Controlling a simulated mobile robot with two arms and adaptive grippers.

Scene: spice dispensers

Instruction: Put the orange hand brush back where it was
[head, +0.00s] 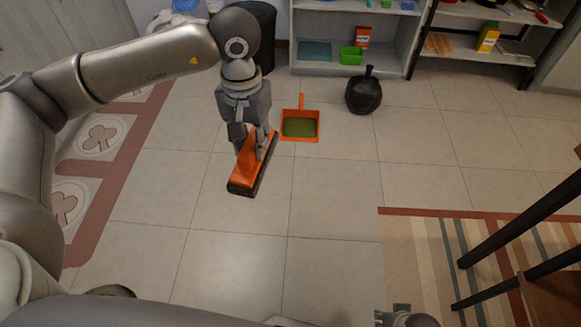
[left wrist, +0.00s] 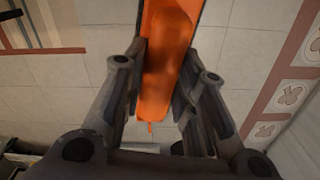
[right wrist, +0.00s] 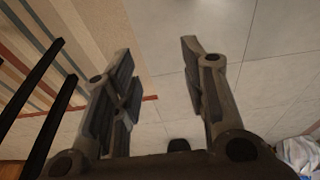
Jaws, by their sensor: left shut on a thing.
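The orange hand brush (head: 246,173) with dark bristles is held in my left gripper (head: 254,147), low over the tiled floor in the head view. I cannot tell whether its bristles touch the floor. In the left wrist view the orange brush (left wrist: 166,62) lies between the two fingers of the left gripper (left wrist: 165,85). The orange dustpan (head: 300,126) with green stuff in it lies on the floor just right of the brush. My right gripper (right wrist: 155,75) is open and empty in the right wrist view.
A black round container (head: 364,94) stands on the floor behind and right of the dustpan. Shelves (head: 350,67) with a green box (head: 351,56) are at the back. A striped rug (head: 410,255) and dark furniture legs are at right. The middle floor is clear.

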